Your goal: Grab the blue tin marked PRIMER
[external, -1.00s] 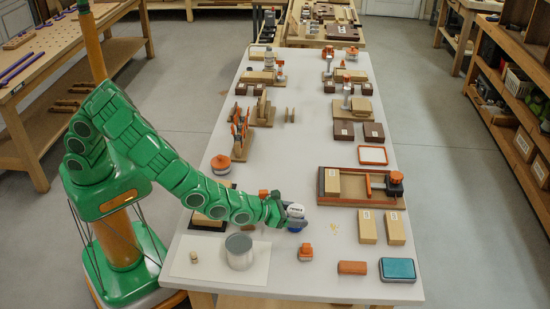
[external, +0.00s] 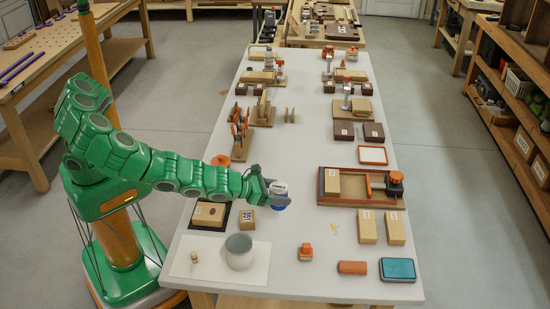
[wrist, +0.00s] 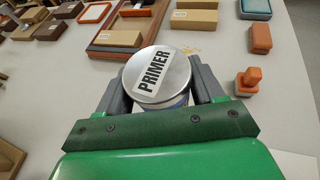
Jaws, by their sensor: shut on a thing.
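The blue tin marked PRIMER (external: 281,199) is between the jaws of my gripper (external: 270,190), above the left middle part of the bench. In the wrist view the tin's round silver lid (wrist: 140,83) faces the camera, with a white PRIMER label. The fingers of my gripper (wrist: 160,80) are shut on both sides of the tin. Its lower body is mostly hidden by its lid and my gripper. The exact gap between tin and bench is hard to tell.
A grey cylinder (external: 239,251) and a small peg (external: 195,256) stand on a pale sheet at front left. A labelled wooden block (external: 248,220) lies below my arm. An orange stamp (external: 305,252) is at the front. A wooden tray (external: 345,202) stands to the right.

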